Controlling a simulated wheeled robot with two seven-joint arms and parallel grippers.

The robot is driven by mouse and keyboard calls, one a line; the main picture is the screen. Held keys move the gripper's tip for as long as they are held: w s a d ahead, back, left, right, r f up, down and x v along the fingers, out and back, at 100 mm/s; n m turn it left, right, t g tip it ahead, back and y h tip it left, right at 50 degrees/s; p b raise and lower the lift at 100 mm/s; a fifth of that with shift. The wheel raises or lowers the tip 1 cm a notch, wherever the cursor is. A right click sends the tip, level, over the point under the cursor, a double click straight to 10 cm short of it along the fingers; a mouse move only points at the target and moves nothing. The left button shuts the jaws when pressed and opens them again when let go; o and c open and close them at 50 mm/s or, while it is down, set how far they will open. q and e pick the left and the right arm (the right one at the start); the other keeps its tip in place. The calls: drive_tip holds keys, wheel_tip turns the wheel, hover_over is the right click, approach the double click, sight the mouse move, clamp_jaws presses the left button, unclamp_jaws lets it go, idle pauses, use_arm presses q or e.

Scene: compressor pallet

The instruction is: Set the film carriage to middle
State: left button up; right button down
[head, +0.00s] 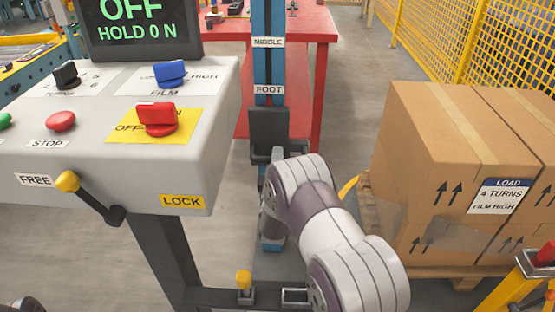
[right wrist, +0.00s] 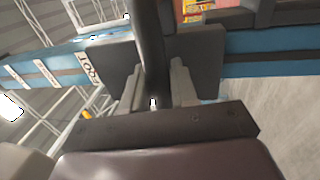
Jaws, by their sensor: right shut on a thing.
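The film carriage (head: 268,128) is a dark block on the blue mast (head: 268,62), just below the FOOT label (head: 270,89). The MIDDLE label (head: 268,42) is higher on the mast. In the right wrist view, the carriage (right wrist: 112,65) has a dark upright handle (right wrist: 150,50). My right gripper (right wrist: 155,90) has its fingers on both sides of that handle and is shut on it. In the head view my right arm hides most of the gripper. My left gripper is not in view.
A grey control panel (head: 215,120) stands left of the mast; its yellow-knobbed lever (head: 90,197) leans toward FREE. Its screen (head: 140,22) reads OFF, HOLD 0 N. Stacked cartons (head: 430,150) stand at right. A red table (head: 300,25) is behind the mast.

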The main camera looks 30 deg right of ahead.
wheel_tip(320, 180, up, 12)
drive_tip(key=p, duration=0.9)
drive_tip(key=shift+r, duration=0.25)
drive_tip(key=c, duration=1)
unclamp_jaws()
drive_tip(key=p+v, duration=0.2)
drive_tip(key=v, duration=1)
drive_tip(key=shift+s+a+f, duration=0.15)
drive_tip(key=shift+s+a, duration=0.1)
drive_tip(key=shift+s, duration=0.05)
